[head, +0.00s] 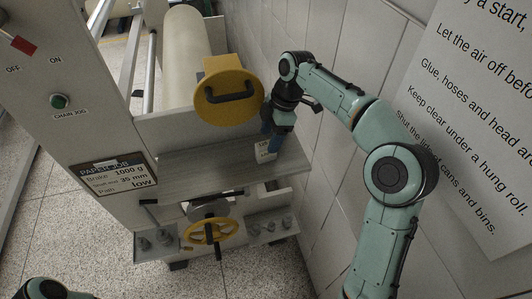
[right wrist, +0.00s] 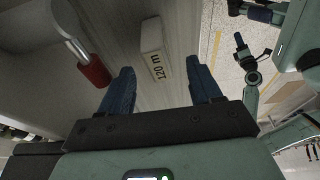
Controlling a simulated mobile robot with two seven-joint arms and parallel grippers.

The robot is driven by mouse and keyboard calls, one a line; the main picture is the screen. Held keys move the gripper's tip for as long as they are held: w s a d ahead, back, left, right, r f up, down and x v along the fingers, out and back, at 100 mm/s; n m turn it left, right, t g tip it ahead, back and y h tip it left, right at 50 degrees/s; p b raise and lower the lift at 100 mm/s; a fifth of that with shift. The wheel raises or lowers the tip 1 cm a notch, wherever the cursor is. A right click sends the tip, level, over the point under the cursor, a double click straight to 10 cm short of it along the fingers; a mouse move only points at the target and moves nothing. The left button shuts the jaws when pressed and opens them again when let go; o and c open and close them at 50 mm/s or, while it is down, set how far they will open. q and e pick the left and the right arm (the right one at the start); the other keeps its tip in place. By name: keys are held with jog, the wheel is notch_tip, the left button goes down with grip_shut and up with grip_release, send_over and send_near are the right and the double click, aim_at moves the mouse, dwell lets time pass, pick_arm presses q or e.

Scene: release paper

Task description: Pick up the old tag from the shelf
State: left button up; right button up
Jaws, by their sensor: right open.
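In the head view the tag (head: 263,153) shows at the shelf's right end, just below my right gripper (head: 273,127). The right gripper is open, with its blue fingers apart. In the right wrist view the tag lies ahead of the gap between the fingertips (right wrist: 160,72), with nothing held. A teal arm of mine shows at the right there, but its gripper's state is not clear.
A yellow disc with a dark handle (head: 229,97) stands above the shelf, left of my right gripper. A pale roll (head: 187,50) is behind it. A yellow handwheel (head: 210,231) sits below the shelf. A tiled wall (head: 315,140) runs close on the right.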

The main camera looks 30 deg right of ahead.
aim_at(267, 143)
jog(key=shift+w+a+f, duration=0.1)
jog(key=shift+w+f, duration=0.15)
jog(key=shift+f, duration=0.4)
jog(key=x, duration=0.5)
jog(key=shift+s+b, duration=0.1)
jog(key=shift+b, duration=0.3)
jog(key=shift+c, duration=0.4)
jog(key=c, duration=1)
